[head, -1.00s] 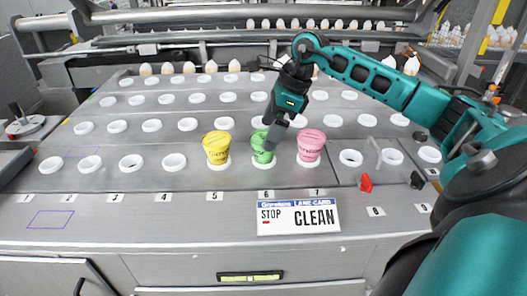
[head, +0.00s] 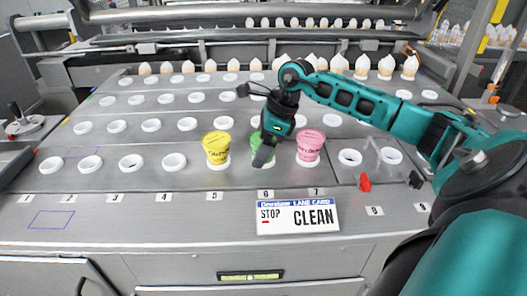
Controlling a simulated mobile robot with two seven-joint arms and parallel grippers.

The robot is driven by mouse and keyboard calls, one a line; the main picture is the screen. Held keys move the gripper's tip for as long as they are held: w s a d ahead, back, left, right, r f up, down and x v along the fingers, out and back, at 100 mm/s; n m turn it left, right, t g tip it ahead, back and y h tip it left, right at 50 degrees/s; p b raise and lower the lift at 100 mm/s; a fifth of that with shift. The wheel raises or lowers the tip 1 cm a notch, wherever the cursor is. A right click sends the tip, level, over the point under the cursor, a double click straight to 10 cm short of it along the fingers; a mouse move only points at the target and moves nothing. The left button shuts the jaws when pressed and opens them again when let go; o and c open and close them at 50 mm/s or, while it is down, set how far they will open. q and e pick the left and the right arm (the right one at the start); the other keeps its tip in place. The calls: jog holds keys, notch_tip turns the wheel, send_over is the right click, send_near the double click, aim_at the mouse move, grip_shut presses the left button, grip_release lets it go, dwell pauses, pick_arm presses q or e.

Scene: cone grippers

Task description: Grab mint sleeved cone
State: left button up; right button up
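The mint sleeved cone (head: 255,140) stands in a white ring holder at lane 6, between a yellow sleeved cone (head: 217,148) on its left and a pink sleeved cone (head: 310,146) on its right. My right gripper (head: 264,156) points down in front of the mint cone and hides most of it. Only slivers of green show beside the dark fingers. Whether the fingers touch the cone, or are open or shut, I cannot tell. My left gripper is not in view.
Empty white ring holders fill several rows of the metal deck. A lane card (head: 298,217) reading "STOP CLEAN" lies in front of lanes 6 and 7. A red clip (head: 365,182) lies at the right. White-topped cones (head: 340,65) line the back.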

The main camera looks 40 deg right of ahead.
jog(key=c, duration=0.6)
jog(key=shift+r, duration=0.1)
